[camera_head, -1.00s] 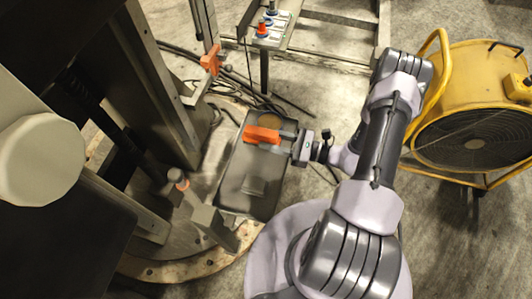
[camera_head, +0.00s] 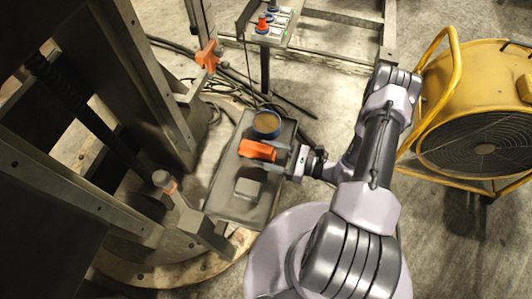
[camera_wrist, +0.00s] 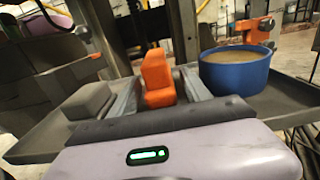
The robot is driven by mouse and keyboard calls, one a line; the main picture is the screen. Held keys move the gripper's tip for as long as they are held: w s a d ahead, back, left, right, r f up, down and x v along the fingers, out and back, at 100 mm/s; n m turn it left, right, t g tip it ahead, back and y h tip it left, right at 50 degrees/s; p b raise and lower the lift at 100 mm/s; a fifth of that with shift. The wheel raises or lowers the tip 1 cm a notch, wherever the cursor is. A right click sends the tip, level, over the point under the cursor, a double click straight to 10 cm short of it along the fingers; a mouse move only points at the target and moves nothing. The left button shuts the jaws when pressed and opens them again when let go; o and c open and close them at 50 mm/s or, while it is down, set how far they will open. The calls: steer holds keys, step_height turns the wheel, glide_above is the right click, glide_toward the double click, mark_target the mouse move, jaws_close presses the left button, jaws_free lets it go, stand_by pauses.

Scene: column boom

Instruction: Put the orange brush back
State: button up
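The orange brush (camera_head: 258,150) is between the two fingers of my gripper (camera_head: 276,157), which looks shut on it. In the wrist view the brush (camera_wrist: 157,80) stands out between the grey fingers (camera_wrist: 160,95). It is over the dark grey tray (camera_head: 228,200), between a blue tub (camera_head: 267,124) of brown material and a grey block (camera_head: 248,188). In the wrist view the tub (camera_wrist: 234,72) is to the right and the block (camera_wrist: 88,101) to the left. I cannot tell whether the brush touches the tray; its underside is hidden.
A dark metal column (camera_head: 150,85) stands left of the tray. An orange clamp (camera_head: 209,56) is on a post behind. A button panel (camera_head: 268,27) stands at the back. A yellow fan (camera_head: 475,120) is at right. Cables lie on the floor behind the tray.

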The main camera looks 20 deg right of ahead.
steer(key=shift+d+r, duration=0.1)
steer(key=shift+r, duration=0.1)
steer(key=p+v, duration=0.3)
steer(key=v, duration=0.9)
steer(key=w+a+r+n+g+h, duration=0.1)
steer(key=a+r+n+g+h, duration=0.15)
steer(key=r+n+g, duration=0.55)
steer(key=w+a+r+n+g+h, duration=0.1)
steer(key=a+r+n+g+h, duration=0.2)
steer(key=r, duration=0.9)
steer(key=s+a+r+n+t+h, duration=0.3)
steer(key=s+a+r+n, duration=0.1)
steer(key=r, duration=0.4)
steer(key=s+a+r+n+t+h, duration=0.3)
steer(key=a+r+n+h, duration=0.1)
steer(key=r, duration=0.4)
steer(key=shift+s+a+r+n, duration=0.15)
steer(key=shift+s+r+n, duration=0.2)
steer(key=shift+n, duration=0.55)
